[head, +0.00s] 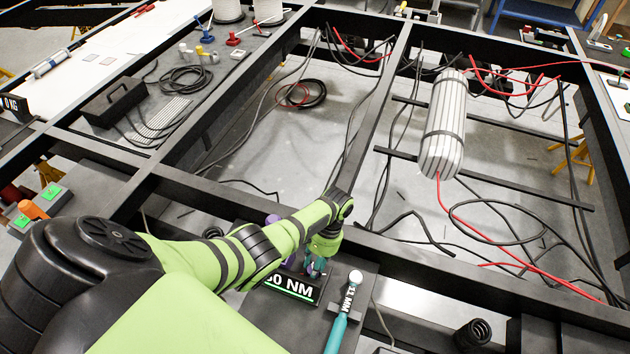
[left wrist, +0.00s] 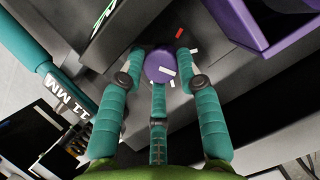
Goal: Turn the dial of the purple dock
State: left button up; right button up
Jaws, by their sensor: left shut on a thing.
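The purple dock (left wrist: 262,25) shows at the upper right in the left wrist view. Its round purple dial (left wrist: 158,66), with small white marks near it, sits at the upper middle. My left gripper (left wrist: 159,70) has its teal fingers around the dial and is shut on it. In the head view my left gripper (head: 316,265) points down at the dark bench, just behind the "50 NM" sign (head: 292,289). My green forearm and hand hide most of the dock there; only bits of purple show. My right gripper is not in view.
A teal-handled tool marked "11 MM" (head: 338,328) lies close to the right of the gripper. The black chassis frame (head: 460,270) runs behind, with loose cables and a ribbed cylinder (head: 443,130). A black spring (head: 472,335) stands at the lower right.

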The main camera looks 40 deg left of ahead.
pick_arm(q)
jog(key=shift+s+f+m+y, duration=0.15)
jog(key=shift+s+m+y, duration=0.15)
jog(key=shift+s+m, duration=0.25)
jog(key=shift+w+a+m, duration=0.1)
jog(key=shift+m, duration=0.25)
jog(key=o, duration=1.1)
jog(key=shift+w, duration=0.15)
jog(key=shift+w+r, duration=0.2)
jog(key=shift+r, duration=0.2)
jog(key=v, duration=0.7)
jog(key=shift+w, duration=0.15)
